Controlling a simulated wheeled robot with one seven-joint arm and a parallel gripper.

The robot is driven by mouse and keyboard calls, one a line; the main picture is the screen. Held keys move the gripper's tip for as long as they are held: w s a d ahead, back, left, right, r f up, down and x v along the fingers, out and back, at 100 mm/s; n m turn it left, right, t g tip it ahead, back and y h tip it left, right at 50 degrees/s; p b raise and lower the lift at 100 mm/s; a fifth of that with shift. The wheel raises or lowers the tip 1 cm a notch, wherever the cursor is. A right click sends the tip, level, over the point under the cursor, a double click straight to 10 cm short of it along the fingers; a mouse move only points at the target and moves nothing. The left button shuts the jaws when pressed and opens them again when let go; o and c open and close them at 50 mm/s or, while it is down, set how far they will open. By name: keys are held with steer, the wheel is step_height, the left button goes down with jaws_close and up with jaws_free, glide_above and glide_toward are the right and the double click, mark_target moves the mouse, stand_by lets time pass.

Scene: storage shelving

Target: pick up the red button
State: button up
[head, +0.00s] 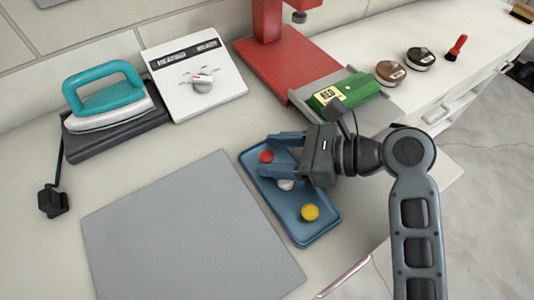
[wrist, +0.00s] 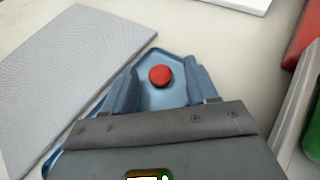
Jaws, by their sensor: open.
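The red button (head: 266,156) lies in the far end of a blue tray (head: 318,232). In the wrist view the red button (wrist: 160,75) shows as a round red disc on the tray floor, just beyond and between my fingertips. My gripper (head: 268,154) is over the tray, its blue fingers open and pointing left, with the button between or just below their tips. In the wrist view my gripper (wrist: 158,78) is open and empty. I cannot tell the height of the fingers above the tray. A white button (head: 286,184) is partly hidden beneath a finger, and a yellow button (head: 310,212) lies nearer.
A grey mat (head: 190,230) lies left of the tray. A red stand (head: 285,70) and a green box (head: 345,90) are behind my gripper. An iron (head: 108,98) and a white dial panel (head: 195,75) stand at the back left. The tray's raised rim surrounds the buttons.

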steer(key=shift+f, duration=0.3)
jaws_close()
